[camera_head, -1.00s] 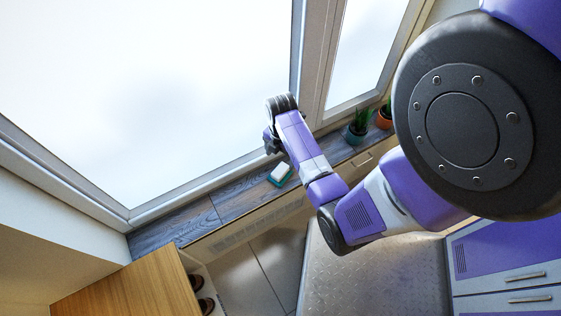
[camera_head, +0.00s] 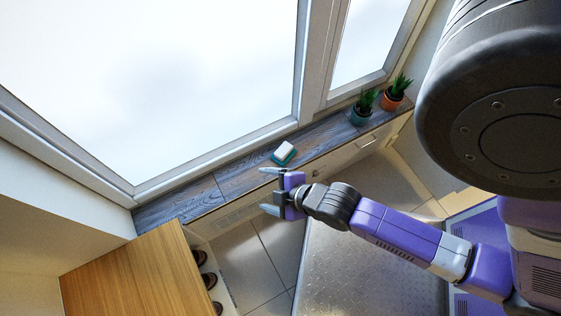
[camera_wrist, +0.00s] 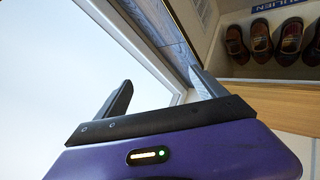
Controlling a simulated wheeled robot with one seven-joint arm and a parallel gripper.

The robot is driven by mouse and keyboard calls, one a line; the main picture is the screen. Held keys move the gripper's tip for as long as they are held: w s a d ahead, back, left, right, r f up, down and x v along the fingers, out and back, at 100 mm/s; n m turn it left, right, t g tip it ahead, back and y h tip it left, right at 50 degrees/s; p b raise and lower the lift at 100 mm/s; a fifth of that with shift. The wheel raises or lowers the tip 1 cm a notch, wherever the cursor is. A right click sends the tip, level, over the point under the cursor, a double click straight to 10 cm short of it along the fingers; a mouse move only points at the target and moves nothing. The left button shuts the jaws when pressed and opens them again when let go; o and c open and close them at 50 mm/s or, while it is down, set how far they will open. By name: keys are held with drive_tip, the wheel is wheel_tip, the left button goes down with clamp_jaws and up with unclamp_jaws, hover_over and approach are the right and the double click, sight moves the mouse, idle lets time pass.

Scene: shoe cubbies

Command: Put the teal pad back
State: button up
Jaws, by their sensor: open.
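The teal pad (camera_head: 284,153) has a white upper part over a teal base and lies on the dark wooden window sill (camera_head: 235,178). My gripper (camera_head: 263,189) is open and empty. Its fingers point left in the head view, and it appears just below the pad in the picture, apart from it, in front of the sill's edge. In the wrist view the two spread fingers (camera_wrist: 160,76) have nothing between them but window and frame. The pad does not show in the wrist view.
Two potted plants, one in a teal pot (camera_head: 360,115) and one in an orange pot (camera_head: 391,101), stand on the sill to the right. A wooden shoe cabinet (camera_head: 140,275) is at lower left; its shoes (camera_wrist: 262,38) show in the wrist view. The window rises behind the sill.

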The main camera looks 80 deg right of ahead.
drive_tip(key=s+a+r+m+t+y, duration=0.1)
drive_tip(key=a+r+t, duration=0.1)
drive_tip(key=r, duration=0.5)
drive_tip(key=s+a+r+m+t+y, duration=0.1)
drive_tip(key=s+a+r+m+t, duration=0.1)
drive_tip(key=a+r, duration=0.2)
drive_tip(key=s+a+r+m+t+y, duration=0.1)
drive_tip(key=s+a+r+t, duration=0.1)
drive_tip(key=r, duration=0.8)
drive_tip(key=shift+s+a+m, duration=0.15)
drive_tip(key=shift+a+m, duration=0.25)
drive_tip(key=shift+r, duration=0.1)
